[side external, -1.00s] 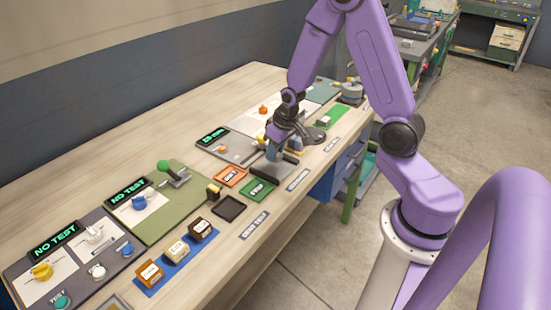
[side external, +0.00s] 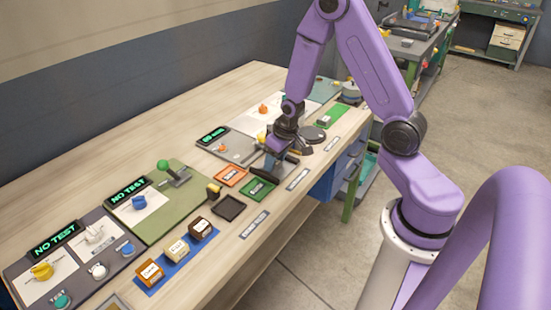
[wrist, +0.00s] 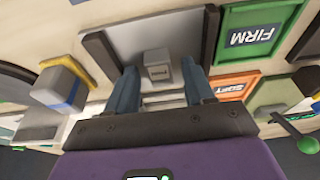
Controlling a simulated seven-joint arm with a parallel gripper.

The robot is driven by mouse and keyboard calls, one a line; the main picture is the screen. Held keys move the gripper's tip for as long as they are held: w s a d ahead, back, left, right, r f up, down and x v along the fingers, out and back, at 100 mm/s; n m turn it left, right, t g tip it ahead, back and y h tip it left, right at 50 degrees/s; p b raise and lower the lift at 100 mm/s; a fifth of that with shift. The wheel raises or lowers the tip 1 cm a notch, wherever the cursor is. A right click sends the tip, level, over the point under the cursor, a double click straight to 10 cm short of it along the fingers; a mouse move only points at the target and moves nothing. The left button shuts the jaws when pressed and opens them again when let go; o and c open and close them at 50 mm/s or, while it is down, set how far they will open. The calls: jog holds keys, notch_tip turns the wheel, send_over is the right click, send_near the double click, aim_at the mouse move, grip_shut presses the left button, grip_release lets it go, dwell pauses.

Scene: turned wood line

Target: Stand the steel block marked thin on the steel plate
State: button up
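My gripper (wrist: 160,92) is open, with its two blue-grey fingers apart. It is over the steel plate (wrist: 118,38), a light grey plate with dark bars along its sides. A small grey steel block (wrist: 157,57) with a pale label stands on the plate, between the fingers in the wrist view, with a gap on each side. In the side external view my gripper (side external: 276,163) is low at the plate, and the block is hidden by the fingers and hand.
A green tray reading FIRM (wrist: 232,38) and an orange tray (wrist: 250,83) lie beside the plate. A grey block with blue and yellow bands (wrist: 55,85) stands on the other side. Several labelled blocks sit on a blue mat (side external: 182,268).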

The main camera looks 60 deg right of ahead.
jog(key=shift+r, duration=0.1)
jog(key=shift+s+r, duration=0.1)
jog(key=shift+r, duration=0.55)
jog(key=v, duration=1.1)
jog(key=s+a+r+n+g+y, duration=0.1)
jog(key=s+a+r+n+g, duration=0.15)
jog(key=s+a+n, duration=0.6)
jog(key=s+a+r+n, duration=0.1)
jog(key=s+a+n, duration=0.1)
jog(key=s, duration=0.5)
jog(key=s+a+r+n, duration=0.1)
jog(key=s+a+n, duration=0.1)
jog(key=s, duration=0.5)
jog(key=shift+s+a+r+h, duration=0.2)
jog(key=shift+s+a+h, duration=0.1)
jog(key=shift+a, duration=0.5)
jog(key=shift+w+g, duration=0.1)
jog(key=shift+g, duration=0.15)
